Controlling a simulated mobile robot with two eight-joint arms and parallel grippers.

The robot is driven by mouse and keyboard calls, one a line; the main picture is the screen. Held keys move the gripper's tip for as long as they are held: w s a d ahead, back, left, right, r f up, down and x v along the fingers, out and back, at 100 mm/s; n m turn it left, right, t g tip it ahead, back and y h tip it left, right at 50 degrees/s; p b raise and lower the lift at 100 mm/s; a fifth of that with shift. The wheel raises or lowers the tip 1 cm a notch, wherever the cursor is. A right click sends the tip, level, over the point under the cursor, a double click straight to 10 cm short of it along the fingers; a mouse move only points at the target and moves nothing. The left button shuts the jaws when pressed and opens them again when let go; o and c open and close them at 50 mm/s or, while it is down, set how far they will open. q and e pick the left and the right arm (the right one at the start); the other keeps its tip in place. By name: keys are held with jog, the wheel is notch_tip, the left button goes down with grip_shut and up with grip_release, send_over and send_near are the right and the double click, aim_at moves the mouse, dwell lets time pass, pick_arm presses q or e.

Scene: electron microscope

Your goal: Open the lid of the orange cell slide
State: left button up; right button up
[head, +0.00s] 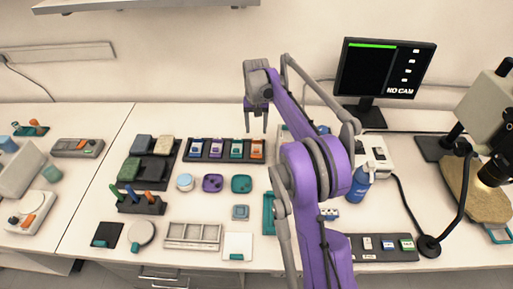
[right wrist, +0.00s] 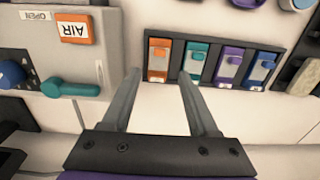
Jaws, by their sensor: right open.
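The orange cell slide (head: 257,149) sits in the right-end slot of a dark tray (head: 222,158) with several slides. In the right wrist view, the orange slide (right wrist: 158,57) is at the left end of the row, with a grey patch between its orange ends. I cannot tell whether its lid is open. My right gripper (head: 256,130) is above and just behind the slide. In the right wrist view, my gripper (right wrist: 159,75) has its fingers wide apart, empty, with the slide showing between and beyond the tips. My left gripper is out of view.
Teal (head: 237,149), purple (head: 216,149) and blue (head: 195,148) slides fill the tray beside it. An AIR-labelled device (right wrist: 75,55) with a teal lever stands close beside the tray. Small round containers (head: 213,183) lie in front. A monitor (head: 383,68) stands behind.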

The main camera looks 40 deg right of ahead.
aim_at(256, 150)
notch_tip(256, 150, down, 11)
jog(key=shift+d, duration=0.1)
dwell(0.3)
grip_shut()
dwell(1.5)
